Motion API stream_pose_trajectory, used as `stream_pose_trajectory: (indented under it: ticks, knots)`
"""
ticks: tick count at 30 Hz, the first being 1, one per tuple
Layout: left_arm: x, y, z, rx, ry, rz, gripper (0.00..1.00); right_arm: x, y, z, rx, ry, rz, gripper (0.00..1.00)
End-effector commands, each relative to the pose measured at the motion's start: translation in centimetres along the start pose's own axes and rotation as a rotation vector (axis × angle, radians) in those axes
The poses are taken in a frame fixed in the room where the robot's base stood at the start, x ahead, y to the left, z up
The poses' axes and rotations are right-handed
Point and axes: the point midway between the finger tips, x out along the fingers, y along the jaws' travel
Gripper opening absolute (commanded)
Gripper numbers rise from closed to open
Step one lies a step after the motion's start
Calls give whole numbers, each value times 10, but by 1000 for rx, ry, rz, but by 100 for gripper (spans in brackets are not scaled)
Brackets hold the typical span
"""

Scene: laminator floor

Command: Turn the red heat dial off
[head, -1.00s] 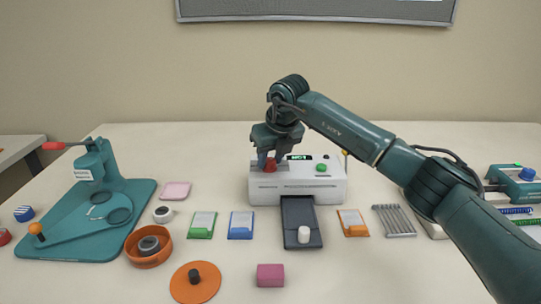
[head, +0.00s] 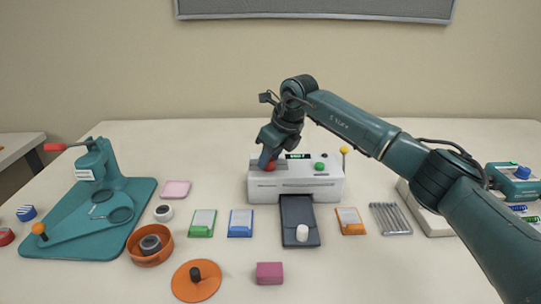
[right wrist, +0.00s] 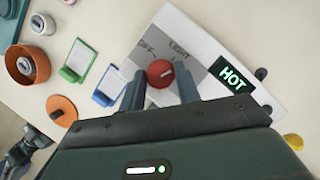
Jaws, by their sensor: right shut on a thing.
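The red heat dial (head: 270,167) is on the left part of the white laminator's (head: 325,183) top. In the right wrist view the dial (right wrist: 160,73) sits between the two fingers of my right gripper (right wrist: 160,88), which is shut on it. The printed words OFF (right wrist: 147,48) and LIGHT (right wrist: 179,48) show beside the dial. A pale mark is on the dial; its exact setting is hard to read. The display (right wrist: 233,78) reads HOT in green. My right gripper (head: 267,160) comes down tilted in the head view and partly hides the dial.
A green button (head: 320,167) and a yellow-knobbed lever (head: 344,151) are on the laminator's right. A dark tray (head: 298,213) extends from its front. Green (head: 202,223), blue (head: 240,223) and orange (head: 350,221) card holders stand nearby. A teal press (head: 100,205) is at left.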

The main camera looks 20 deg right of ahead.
Motion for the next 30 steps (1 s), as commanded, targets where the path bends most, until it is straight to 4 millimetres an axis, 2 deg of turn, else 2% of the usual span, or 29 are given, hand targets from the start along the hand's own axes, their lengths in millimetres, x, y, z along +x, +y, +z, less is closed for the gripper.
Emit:
stream_pose_trajectory:
  ticks: [5,6,13,23,26,30]
  knots:
    - [0,0,1,-1,-2,1,36,-1,0,1,1,-4,-2,10]
    - [0,0,1,-1,-3,1,36,-1,0,1,1,-4,-2,36]
    - [-1,1,3,-3,-7,1,36,-1,0,1,1,-2,-1,54]
    - [-2,1,4,-3,-8,0,36,-6,-1,1,2,-3,-2,54]
    - [-1,1,4,-3,-7,0,36,-20,-1,1,1,-4,-2,54]
    - [-2,1,3,-2,-2,0,36,-50,-1,1,1,-6,-4,54]
